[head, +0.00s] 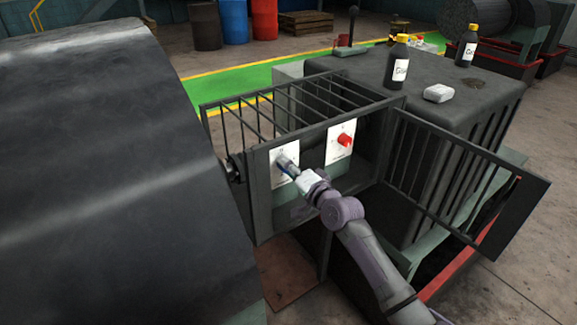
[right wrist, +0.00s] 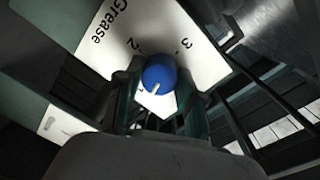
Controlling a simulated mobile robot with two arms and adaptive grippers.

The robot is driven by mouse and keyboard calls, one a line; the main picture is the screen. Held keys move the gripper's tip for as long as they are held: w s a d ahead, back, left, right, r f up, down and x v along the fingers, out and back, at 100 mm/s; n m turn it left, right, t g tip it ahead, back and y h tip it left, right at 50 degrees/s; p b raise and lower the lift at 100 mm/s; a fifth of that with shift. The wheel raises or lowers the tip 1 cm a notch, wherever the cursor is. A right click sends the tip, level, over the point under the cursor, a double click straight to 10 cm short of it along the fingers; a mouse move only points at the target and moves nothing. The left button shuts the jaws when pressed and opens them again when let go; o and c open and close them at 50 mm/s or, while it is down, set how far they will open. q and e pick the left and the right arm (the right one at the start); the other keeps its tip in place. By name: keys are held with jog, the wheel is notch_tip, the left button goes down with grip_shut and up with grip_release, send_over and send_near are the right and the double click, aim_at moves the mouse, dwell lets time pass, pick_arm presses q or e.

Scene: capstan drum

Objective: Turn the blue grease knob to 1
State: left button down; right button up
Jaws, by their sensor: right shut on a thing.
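The blue grease knob (right wrist: 159,72) sits on a white plate (right wrist: 112,40) marked "Grease", with the figures 2 and 3 showing. In the right wrist view its white mark points down and slightly left, near a partly hidden figure. My right gripper (right wrist: 157,84) is shut on the knob, one finger on each side. In the head view my right gripper (head: 287,164) reaches into the barred box at the left white plate (head: 281,181) and mostly hides the knob. My left gripper is in neither view.
A red knob (head: 344,140) on another white plate stands to the right. The barred door (head: 455,165) hangs open at right. A large dark drum (head: 110,180) fills the left. Bottles (head: 397,65) and a pale block (head: 438,93) stand on the dark housing.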

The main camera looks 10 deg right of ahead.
jog(key=shift+m, duration=1.5)
jog(key=o, duration=1.1)
jog(key=shift+d, duration=0.1)
jog(key=shift+o, duration=0.2)
jog(key=v, duration=1.2)
